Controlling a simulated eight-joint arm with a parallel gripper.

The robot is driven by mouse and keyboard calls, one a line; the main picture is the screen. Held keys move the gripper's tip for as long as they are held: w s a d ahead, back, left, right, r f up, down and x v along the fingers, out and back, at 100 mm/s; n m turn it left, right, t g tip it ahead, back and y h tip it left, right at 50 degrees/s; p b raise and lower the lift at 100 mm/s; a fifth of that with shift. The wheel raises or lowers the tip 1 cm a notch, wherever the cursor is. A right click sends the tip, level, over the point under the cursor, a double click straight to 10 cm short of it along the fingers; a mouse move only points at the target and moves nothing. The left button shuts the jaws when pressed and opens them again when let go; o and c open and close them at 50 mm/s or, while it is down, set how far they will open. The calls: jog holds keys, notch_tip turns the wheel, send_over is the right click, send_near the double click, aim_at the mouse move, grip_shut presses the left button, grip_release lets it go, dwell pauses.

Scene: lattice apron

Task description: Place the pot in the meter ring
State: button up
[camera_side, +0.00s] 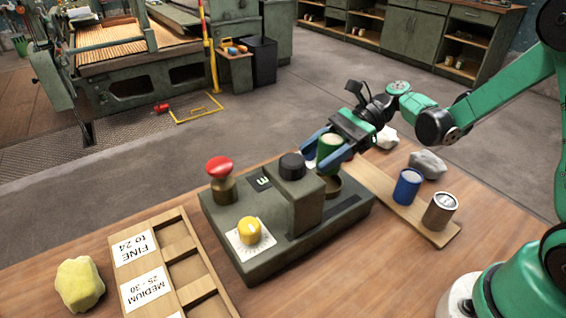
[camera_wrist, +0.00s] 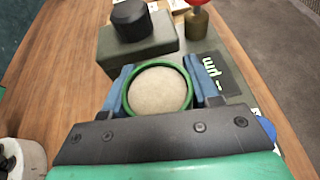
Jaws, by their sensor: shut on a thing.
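My gripper (camera_side: 331,148) is shut on a green pot (camera_side: 328,152) filled with pale beige material. In the wrist view the blue fingers (camera_wrist: 158,86) press on both sides of the pot, and its green rim (camera_wrist: 129,104) faces the camera. The pot looks upright. The meter ring (camera_side: 332,187) is a round tan-edged seat on the grey-green meter (camera_side: 270,252), right of the black-capped block. The pot is just above the ring in the side view, with a small gap seeming to show. The wrist view hides the ring.
The meter carries a red knob (camera_side: 219,168), a yellow dial (camera_side: 249,230) and a black-capped block (camera_side: 292,190) close beside the pot. A blue pot (camera_side: 407,187) and a brown pot (camera_side: 440,211) stand on a wooden board. A labelled sorting tray (camera_side: 172,268) lies at left.

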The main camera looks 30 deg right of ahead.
jog(key=shift+f, duration=2.1)
jog(key=o, duration=1.3)
jog(key=shift+f, duration=0.1)
